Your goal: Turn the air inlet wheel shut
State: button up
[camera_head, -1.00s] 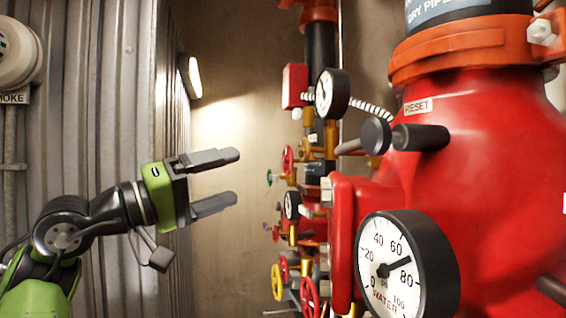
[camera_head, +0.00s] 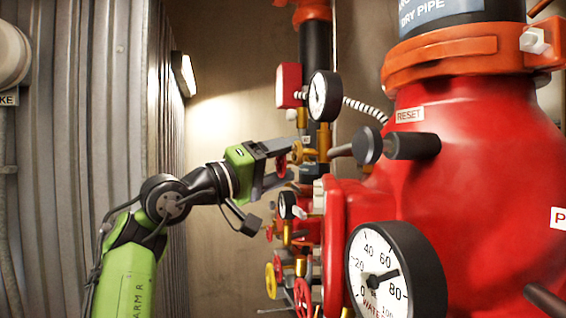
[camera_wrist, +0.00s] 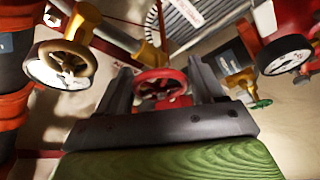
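A red handwheel (camera_head: 281,167) sits on the pipework at mid-height in the head view. In the wrist view this red wheel (camera_wrist: 160,84) lies between the two fingers, with its rim facing the camera. I cannot read any label that names it as the air inlet wheel. My gripper (camera_head: 287,162) is open, with its dark fingers pointing right toward the pipes, one above and one below the wheel. The fingers also show in the wrist view (camera_wrist: 159,74), to either side of the wheel. Gaps show there, and contact cannot be made out.
A brass-coloured wheel (camera_wrist: 61,64) is close at the left in the wrist view. A green wheel (camera_wrist: 261,104) and a gauge (camera_wrist: 284,56) are at the right. Lower red (camera_head: 303,297) and yellow wheels (camera_head: 270,281) crowd the pipes. A large red valve body (camera_head: 480,190) fills the right side.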

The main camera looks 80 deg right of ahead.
jog(key=c, duration=0.6)
jog(key=shift+m, duration=0.4)
jog(key=m+g, duration=0.1)
jog(key=m, duration=0.2)
jog(key=m+g+y, duration=0.1)
jog(key=m+g, duration=0.1)
jog(key=m, duration=0.2)
jog(key=shift+g+y, duration=0.3)
jog(key=m+g+y, duration=0.1)
jog(key=m, duration=0.2)
jog(key=m+g+y, duration=0.1)
jog(key=m, duration=0.2)
jog(key=shift+m, duration=0.3)
jog(key=shift+m+g+y, duration=0.5)
jog(key=shift+m+y, duration=0.6)
jog(key=shift+m, duration=0.7)
jog(key=shift+f, duration=0.1)
jog(key=o, duration=1)
jog(key=shift+s, duration=0.1)
